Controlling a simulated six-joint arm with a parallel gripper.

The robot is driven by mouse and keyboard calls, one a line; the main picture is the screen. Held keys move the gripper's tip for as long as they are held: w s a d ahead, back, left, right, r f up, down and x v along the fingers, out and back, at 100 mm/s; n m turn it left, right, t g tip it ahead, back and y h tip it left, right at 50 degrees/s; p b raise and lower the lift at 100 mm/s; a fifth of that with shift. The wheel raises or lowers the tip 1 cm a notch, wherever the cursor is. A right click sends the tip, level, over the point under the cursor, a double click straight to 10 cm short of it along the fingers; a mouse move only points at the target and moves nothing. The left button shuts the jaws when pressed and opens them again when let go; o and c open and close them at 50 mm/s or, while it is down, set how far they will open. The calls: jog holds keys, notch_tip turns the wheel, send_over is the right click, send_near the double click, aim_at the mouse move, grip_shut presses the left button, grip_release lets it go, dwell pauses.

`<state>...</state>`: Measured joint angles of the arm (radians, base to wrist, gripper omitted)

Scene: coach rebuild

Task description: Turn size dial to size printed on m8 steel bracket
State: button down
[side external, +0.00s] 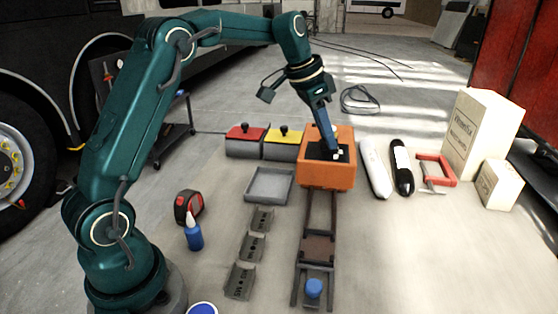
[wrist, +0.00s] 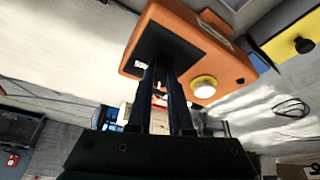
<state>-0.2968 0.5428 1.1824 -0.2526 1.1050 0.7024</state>
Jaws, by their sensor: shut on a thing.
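An orange box (side external: 328,177) with a black top panel stands right of centre. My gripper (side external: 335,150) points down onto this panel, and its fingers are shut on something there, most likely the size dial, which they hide. In the wrist view my gripper (wrist: 162,68) reaches the black panel of the orange box (wrist: 150,22), beside a small white label and a pale round button (wrist: 204,87). The dial's setting is not readable. Three grey steel brackets stand in a row: a far one (side external: 263,219), a middle one (side external: 252,246) and a near one (side external: 240,281). Their printed sizes are too small to read surely.
A rail with a blue knob (side external: 314,288) runs forward from the orange box. A grey tray (side external: 269,186) and red and yellow lidded bins (side external: 245,136) are left of it.

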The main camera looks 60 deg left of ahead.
jog(key=shift+d+n+y, duration=0.15)
jog(key=shift+n+y, duration=0.65)
jog(key=shift+n, duration=1.5)
jog(key=c, duration=0.8)
grip_release()
jog(key=shift+v, duration=2.6)
jog(key=shift+d, duration=0.1)
